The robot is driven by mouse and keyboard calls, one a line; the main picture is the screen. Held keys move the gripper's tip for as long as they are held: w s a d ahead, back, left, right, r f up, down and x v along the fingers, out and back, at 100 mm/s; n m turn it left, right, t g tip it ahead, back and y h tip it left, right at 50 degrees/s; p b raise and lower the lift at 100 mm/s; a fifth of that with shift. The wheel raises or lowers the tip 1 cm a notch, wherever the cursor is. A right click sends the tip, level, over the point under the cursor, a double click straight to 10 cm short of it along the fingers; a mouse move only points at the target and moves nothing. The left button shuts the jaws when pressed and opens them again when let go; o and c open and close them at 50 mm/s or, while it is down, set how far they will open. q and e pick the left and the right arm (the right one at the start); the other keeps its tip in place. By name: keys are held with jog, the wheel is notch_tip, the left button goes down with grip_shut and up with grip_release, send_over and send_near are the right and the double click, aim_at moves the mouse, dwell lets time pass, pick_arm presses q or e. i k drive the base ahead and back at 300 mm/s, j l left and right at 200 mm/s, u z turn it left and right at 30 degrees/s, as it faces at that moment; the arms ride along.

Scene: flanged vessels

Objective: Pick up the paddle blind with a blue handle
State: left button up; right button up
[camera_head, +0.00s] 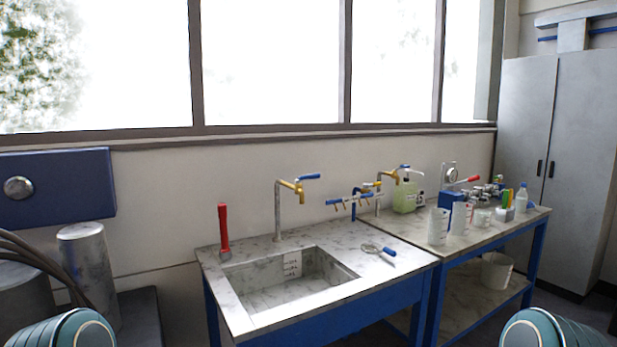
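A small tool with a blue handle (388,252) lies flat on the marble counter, right of the sink. Its head is a small round grey piece at the left end of the handle; I cannot tell whether it is a solid disc or a ring. It looks like the paddle blind. Nothing touches it. Neither of my grippers shows; only rounded teal parts of my arms are at the bottom left and bottom right corners, well apart from the counter.
A sink (290,278) opens in the counter (225,300), with a red-handled tool (224,232) upright at its left corner. Brass taps (290,187) stand behind. The right bench holds white cylinders (438,226), a green jug (404,196) and bottles. A bucket (497,270) sits below.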

aim_at(372, 248)
jog(key=l+u, duration=0.1)
jog(key=u, duration=0.25)
jog(key=i+l+u, duration=0.15)
jog(key=u, duration=0.2)
jog(key=i+l+u, duration=0.1)
jog(key=l+u, duration=0.15)
jog(key=l, duration=0.2)
jog(key=i+l+u, duration=0.1)
jog(key=l+u, duration=0.15)
jog(key=l, duration=0.2)
jog(key=i+l+u, duration=0.1)
jog(key=l, duration=0.9)
jog(key=i+l+u, duration=0.15)
jog(key=l, duration=0.85)
jog(key=k, duration=0.05)
